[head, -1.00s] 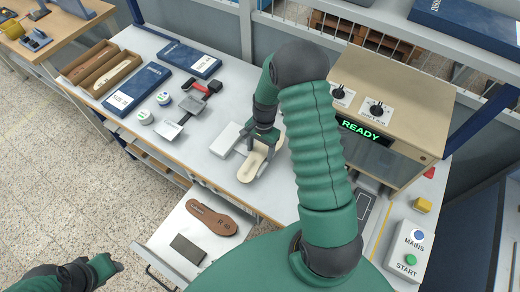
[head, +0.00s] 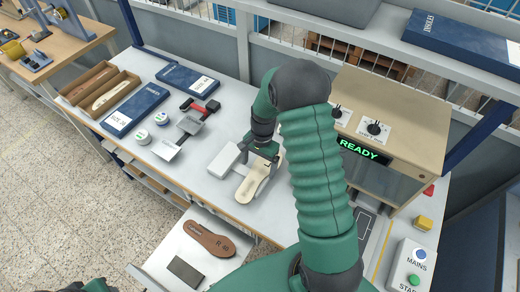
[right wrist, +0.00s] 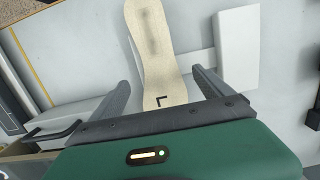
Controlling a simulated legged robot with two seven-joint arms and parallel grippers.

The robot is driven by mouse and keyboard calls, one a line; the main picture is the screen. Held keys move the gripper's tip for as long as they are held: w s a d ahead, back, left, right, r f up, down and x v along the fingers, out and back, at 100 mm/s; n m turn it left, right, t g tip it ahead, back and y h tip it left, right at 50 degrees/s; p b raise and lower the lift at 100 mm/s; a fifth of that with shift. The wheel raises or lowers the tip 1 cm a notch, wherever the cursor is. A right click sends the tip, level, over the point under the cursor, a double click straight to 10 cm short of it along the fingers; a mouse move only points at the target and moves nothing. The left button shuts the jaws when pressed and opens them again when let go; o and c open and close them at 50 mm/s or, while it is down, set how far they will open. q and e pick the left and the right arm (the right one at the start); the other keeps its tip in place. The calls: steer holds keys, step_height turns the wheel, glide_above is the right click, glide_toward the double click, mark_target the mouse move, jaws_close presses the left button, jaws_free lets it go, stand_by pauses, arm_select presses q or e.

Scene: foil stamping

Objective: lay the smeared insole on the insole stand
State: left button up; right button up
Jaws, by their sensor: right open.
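A cream insole (head: 253,182) lies near the front edge of the workbench, its long side towards the drawer. In the right wrist view, the insole (right wrist: 152,45) shows a grey smear and a black L mark near its close end. A white block (head: 224,160), apparently the insole stand, is beside it; in the right wrist view the block (right wrist: 238,46) has a pale bar running to the insole. I cannot tell how much of the insole rests on it. My right gripper (right wrist: 163,88) is open above the insole's end, fingers apart on both sides. Only part of my left arm shows.
An open drawer (head: 165,250) holds a brown insole (head: 209,239) marked R 40 and a dark block (head: 186,270). A press (head: 400,120) with a READY display stands to the right. A scraper-like tool (head: 175,140), small tins and blue boxes lie at left.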

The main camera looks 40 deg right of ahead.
step_height(320, 180, up, 14)
steer(key=d, duration=0.1)
steer(key=shift+w+d+f+b, duration=0.2)
steer(key=shift+d+b, duration=0.1)
steer(key=shift+b, duration=0.15)
